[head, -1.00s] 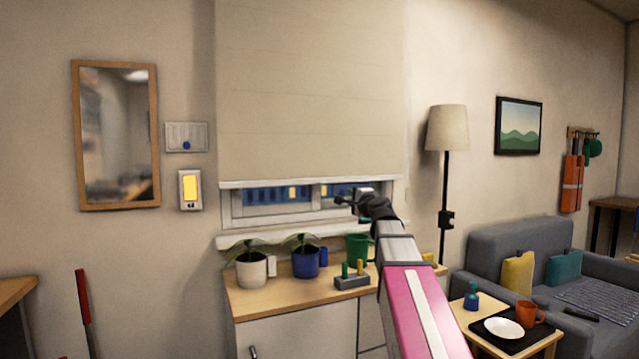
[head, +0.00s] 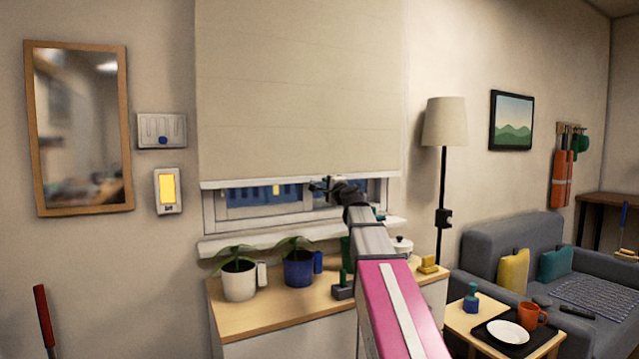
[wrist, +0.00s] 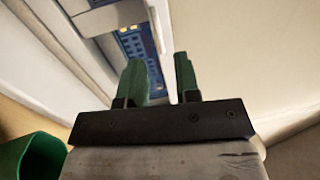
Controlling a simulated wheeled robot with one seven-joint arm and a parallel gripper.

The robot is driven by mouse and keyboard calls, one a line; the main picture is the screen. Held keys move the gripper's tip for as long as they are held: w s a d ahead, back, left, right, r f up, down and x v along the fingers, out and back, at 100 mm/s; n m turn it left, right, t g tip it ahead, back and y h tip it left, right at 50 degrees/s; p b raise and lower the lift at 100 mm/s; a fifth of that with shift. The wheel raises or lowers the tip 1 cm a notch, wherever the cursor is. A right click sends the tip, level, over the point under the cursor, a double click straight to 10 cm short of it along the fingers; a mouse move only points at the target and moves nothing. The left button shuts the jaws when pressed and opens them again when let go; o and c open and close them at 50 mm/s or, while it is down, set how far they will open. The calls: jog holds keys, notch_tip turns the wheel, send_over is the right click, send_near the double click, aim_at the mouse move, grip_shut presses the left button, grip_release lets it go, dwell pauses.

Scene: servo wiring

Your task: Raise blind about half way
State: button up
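The cream blind (head: 300,95) hangs over the window and covers most of it. Its pale bottom bar (head: 250,183) sits just above a narrow strip of uncovered window (head: 250,200). My gripper (head: 322,186) is in front of the window at about the height of the bottom bar. In the wrist view my gripper (wrist: 160,85) shows two green fingers apart with nothing between them. Window glass and a pale frame show beyond the fingers. I cannot tell whether the gripper touches the bar.
A cabinet (head: 265,318) below the sill holds a white-potted plant (head: 239,280) and a blue-potted plant (head: 299,268). A green pot (wrist: 35,160) is close at lower left in the wrist view. A floor lamp (head: 444,125) stands to the right.

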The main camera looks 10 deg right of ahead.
jog(key=x, duration=0.6)
grip_shut()
jog(key=shift+r, duration=0.1)
notch_tip(320, 180, up, 33)
jog(key=shift+r, duration=0.15)
